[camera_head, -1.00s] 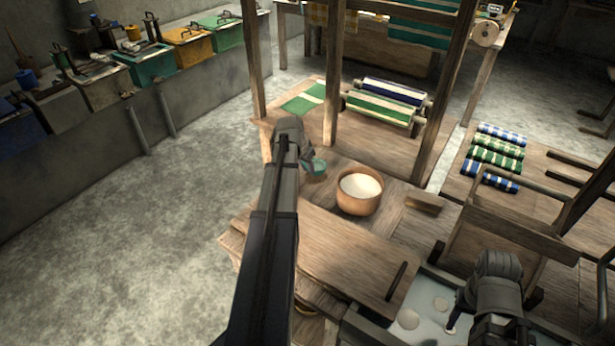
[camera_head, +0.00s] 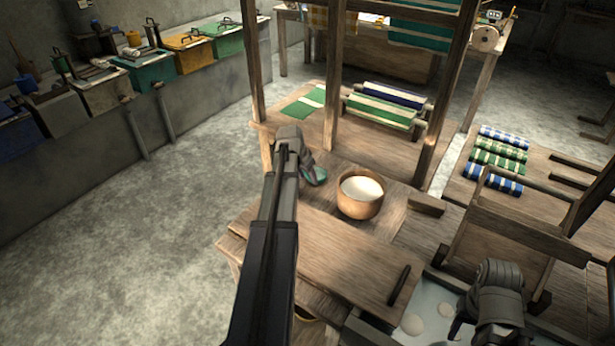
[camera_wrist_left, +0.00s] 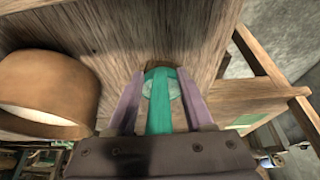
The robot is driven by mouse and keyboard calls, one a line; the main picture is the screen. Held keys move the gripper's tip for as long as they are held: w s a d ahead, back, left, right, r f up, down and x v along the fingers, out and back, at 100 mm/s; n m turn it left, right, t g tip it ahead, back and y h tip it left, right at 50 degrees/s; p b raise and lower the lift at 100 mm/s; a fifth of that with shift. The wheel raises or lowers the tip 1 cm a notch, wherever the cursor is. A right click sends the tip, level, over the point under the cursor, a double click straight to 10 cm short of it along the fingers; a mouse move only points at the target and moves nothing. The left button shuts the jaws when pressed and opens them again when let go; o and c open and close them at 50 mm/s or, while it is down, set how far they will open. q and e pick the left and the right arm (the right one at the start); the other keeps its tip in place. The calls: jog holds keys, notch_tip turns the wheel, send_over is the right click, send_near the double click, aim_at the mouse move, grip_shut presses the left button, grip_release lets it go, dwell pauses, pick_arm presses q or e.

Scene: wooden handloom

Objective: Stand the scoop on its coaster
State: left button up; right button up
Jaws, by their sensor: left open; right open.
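The teal scoop (camera_head: 320,176) is on or just above the wooden bench, left of the round wooden bowl, partly hidden by my left gripper (camera_head: 308,172). In the left wrist view its teal strip (camera_wrist_left: 160,105) runs between the open fingers of my left gripper (camera_wrist_left: 158,108), with gaps on both sides. A pale rounded patch (camera_wrist_left: 174,88) shows beside the strip; I cannot tell whether it is the scoop's bowl or the coaster. No coaster can be made out clearly. My right gripper (camera_head: 465,325) is open at the lower right, over a pale surface, away from the scoop.
The wooden bowl (camera_head: 360,203) with pale contents stands close to the right of my left gripper. Upright loom posts (camera_head: 333,90) rise behind it. A raised wooden board (camera_head: 325,255) lies in front. Rolled striped cloths (camera_head: 498,160) lie on the right table.

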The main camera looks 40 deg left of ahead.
pick_arm(q)
jog(key=shift+r, duration=0.15)
jog(key=shift+s+r+p, duration=0.15)
jog(key=shift+r+p, duration=0.35)
jog(key=shift+p, duration=0.2)
jog(key=p+v, duration=1)
jog(key=v, duration=0.1)
